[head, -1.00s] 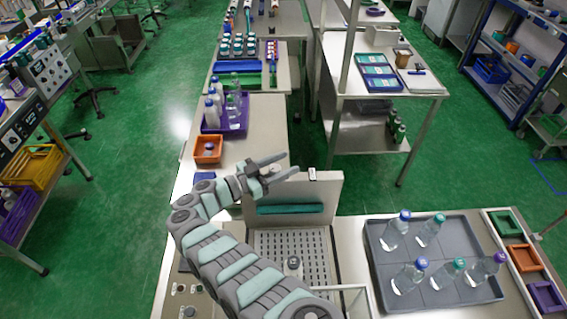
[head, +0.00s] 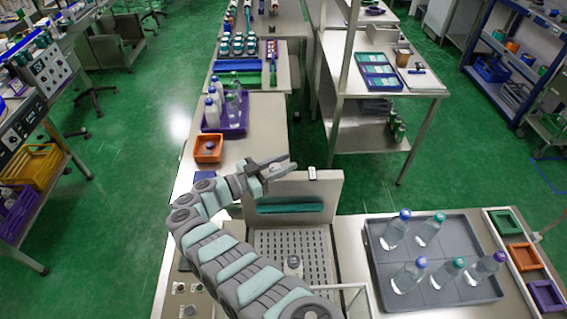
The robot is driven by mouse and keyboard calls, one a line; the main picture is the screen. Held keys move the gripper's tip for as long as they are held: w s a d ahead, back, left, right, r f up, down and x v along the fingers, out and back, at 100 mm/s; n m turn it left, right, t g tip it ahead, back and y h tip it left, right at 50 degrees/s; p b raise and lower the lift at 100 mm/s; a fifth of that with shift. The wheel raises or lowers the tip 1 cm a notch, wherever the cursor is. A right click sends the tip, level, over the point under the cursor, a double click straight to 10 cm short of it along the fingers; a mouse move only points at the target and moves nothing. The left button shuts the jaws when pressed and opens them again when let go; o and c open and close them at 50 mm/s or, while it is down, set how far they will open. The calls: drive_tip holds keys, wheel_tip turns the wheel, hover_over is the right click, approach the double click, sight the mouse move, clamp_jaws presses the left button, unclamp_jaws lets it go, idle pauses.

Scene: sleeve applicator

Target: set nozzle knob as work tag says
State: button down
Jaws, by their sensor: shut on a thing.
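My gripper (head: 280,166) is at the left part of the upright panel (head: 325,190) of the sleeve applicator, near its top edge. Its fingers point right and are shut on a small part, seemingly the nozzle knob, which they mostly hide. The knob's setting cannot be read. A small white and dark piece (head: 312,173) sits on the panel's top edge, right of the fingers. No work tag can be clearly made out.
A grey tray (head: 437,301) with several capped bottles lies at the right. Green (head: 505,223), orange (head: 524,257) and purple (head: 545,296) bins stand beyond it. An orange bin (head: 208,149) and a purple tray (head: 239,126) with bottles are behind my arm. Small controls (head: 187,310) show at lower left.

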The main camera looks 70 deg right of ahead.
sight(274, 164)
drive_tip(key=shift+r+n+t+p, duration=0.2)
drive_tip(key=shift+n+t+p, duration=0.15)
drive_tip(key=shift+p, duration=1.1)
drive_tip(key=t+p, duration=0.1)
drive_tip(key=p, duration=0.1)
drive_tip(key=n+h+p, duration=0.1)
drive_tip(key=p, duration=0.2)
drive_tip(key=shift+w+r+t+p, duration=0.1)
drive_tip(key=shift+r+t+p, duration=0.2)
drive_tip(key=shift+t, duration=0.05)
drive_tip(key=n+t+p, duration=0.3)
drive_tip(key=t, duration=0.1)
drive_tip(key=w+n+t+h+p, duration=0.1)
drive_tip(key=n+t+p, duration=0.1)
drive_tip(key=t+p, duration=0.2)
drive_tip(key=w+f+n+t+p, duration=0.1)
drive_tip(key=n+t+p, duration=0.2)
drive_tip(key=t+p, duration=0.1)
drive_tip(key=shift+d+f+n+t+h, duration=0.1)
drive_tip(key=shift+d+n+t+h, duration=0.1)
drive_tip(key=shift+n+t+h, duration=0.3)
drive_tip(key=n+t+b, duration=0.1)
drive_tip(key=t+y+b, duration=0.1)
drive_tip(key=t, duration=0.1)
drive_tip(key=shift+w+a+f+n, duration=0.1)
drive_tip(key=shift+w+f+n, duration=0.05)
drive_tip(key=shift+w+n, duration=0.2)
drive_tip(key=shift+w+a+n+t+y+b, duration=0.1)
drive_tip(key=shift+n+t+y+b, duration=0.55)
drive_tip(key=shift+t, duration=0.25)
